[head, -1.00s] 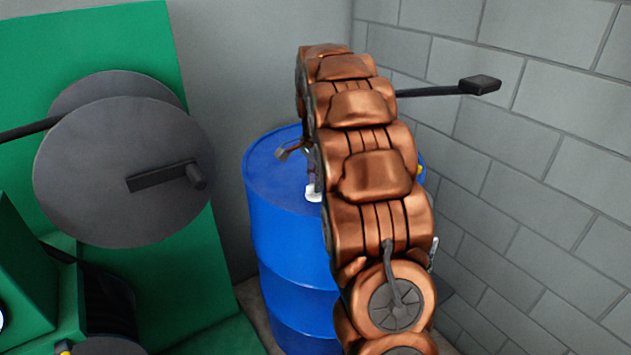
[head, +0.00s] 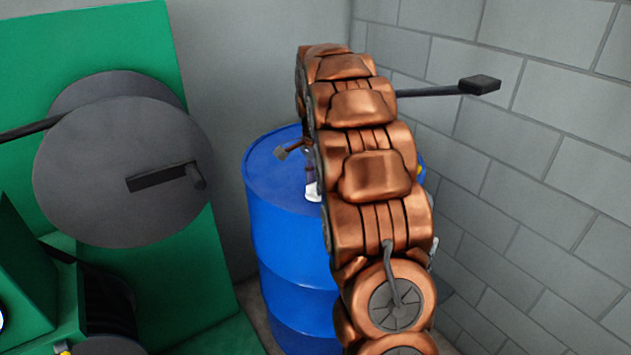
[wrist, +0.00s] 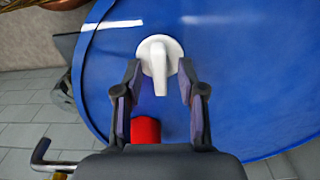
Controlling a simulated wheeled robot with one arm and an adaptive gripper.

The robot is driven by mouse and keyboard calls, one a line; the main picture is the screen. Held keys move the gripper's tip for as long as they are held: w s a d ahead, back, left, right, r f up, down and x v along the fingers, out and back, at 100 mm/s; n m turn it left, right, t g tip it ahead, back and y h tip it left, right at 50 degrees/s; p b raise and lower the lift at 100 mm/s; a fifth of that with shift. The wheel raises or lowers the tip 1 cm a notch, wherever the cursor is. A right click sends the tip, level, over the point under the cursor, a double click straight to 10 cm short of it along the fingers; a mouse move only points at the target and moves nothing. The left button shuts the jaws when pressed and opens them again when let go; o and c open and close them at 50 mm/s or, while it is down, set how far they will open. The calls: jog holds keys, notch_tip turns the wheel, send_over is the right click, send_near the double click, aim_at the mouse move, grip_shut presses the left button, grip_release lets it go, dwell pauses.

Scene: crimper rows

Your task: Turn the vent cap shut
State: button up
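The vent cap is a white round cap (wrist: 159,48) with a raised bar handle, on the blue drum's top (wrist: 240,90). In the wrist view the bar points down toward my gripper. My gripper (wrist: 159,68) is open, one finger on each side of the bar, with a visible gap on both sides. Height over the drum top is hard to tell. In the head view a little of the white cap (head: 312,191) shows on the blue drum (head: 285,240); my arm hides most of my gripper.
A red cap (wrist: 146,130) lies below the white cap in the wrist view, close to my gripper's left finger. A brick wall (head: 540,150) stands right of the drum. A green machine with grey discs (head: 125,170) stands to the left.

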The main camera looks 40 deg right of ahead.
aim_at(315, 184)
notch_tip(315, 184, up, 12)
dwell(0.9)
dwell(0.7)
jog(key=s+a+r+n+g+p, duration=0.1)
jog(key=s+a+n+p, duration=0.2)
jog(key=s+a+n, duration=0.35)
jog(key=s+a+r+n+p, duration=0.2)
jog(key=s+a+n, duration=0.1)
jog(key=s+a, duration=0.55)
jog(key=s+a+f+n+p, duration=0.2)
jog(key=s+a+f+n, duration=0.1)
jog(key=s, duration=0.6)
jog(key=s+a+f+n+p, duration=0.3)
jog(key=s+a+n, duration=0.3)
jog(key=s+a, duration=0.2)
jog(key=s, duration=0.2)
jog(key=shift+s+g, duration=0.3)
jog(key=shift+g, duration=0.1)
